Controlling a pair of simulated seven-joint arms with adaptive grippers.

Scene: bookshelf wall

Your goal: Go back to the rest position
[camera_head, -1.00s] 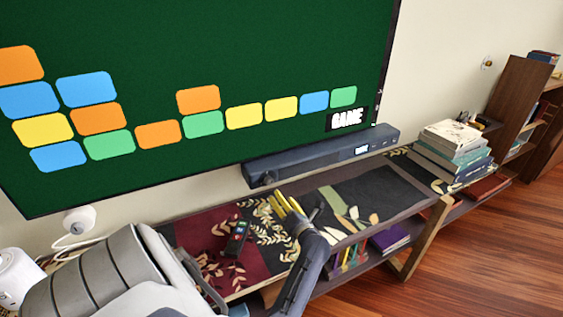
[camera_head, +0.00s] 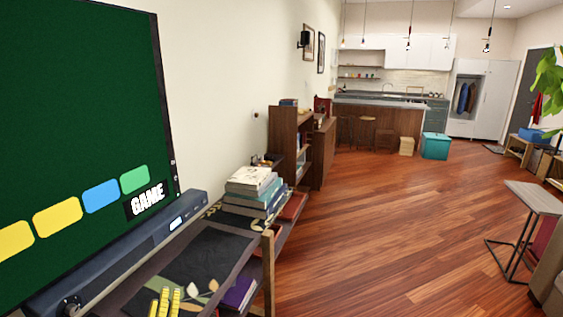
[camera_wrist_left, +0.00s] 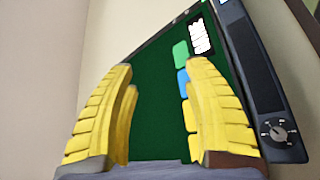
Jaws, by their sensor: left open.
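My left gripper (camera_head: 165,302) shows only as yellow fingertips at the bottom edge of the head view, in front of the low TV shelf (camera_head: 200,245). In the left wrist view its yellow fingers (camera_wrist_left: 163,105) stand apart with nothing between them. Behind them are the green screen (camera_wrist_left: 155,120) and the dark soundbar (camera_wrist_left: 255,70) with a round knob. My right gripper is in neither view.
The TV screen (camera_head: 80,120) and soundbar (camera_head: 130,250) are close on the left. A stack of books (camera_head: 255,190) stands on the shelf's far end. Open wooden floor (camera_head: 390,220) lies to the right, with a side table (camera_head: 535,198) at the right edge.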

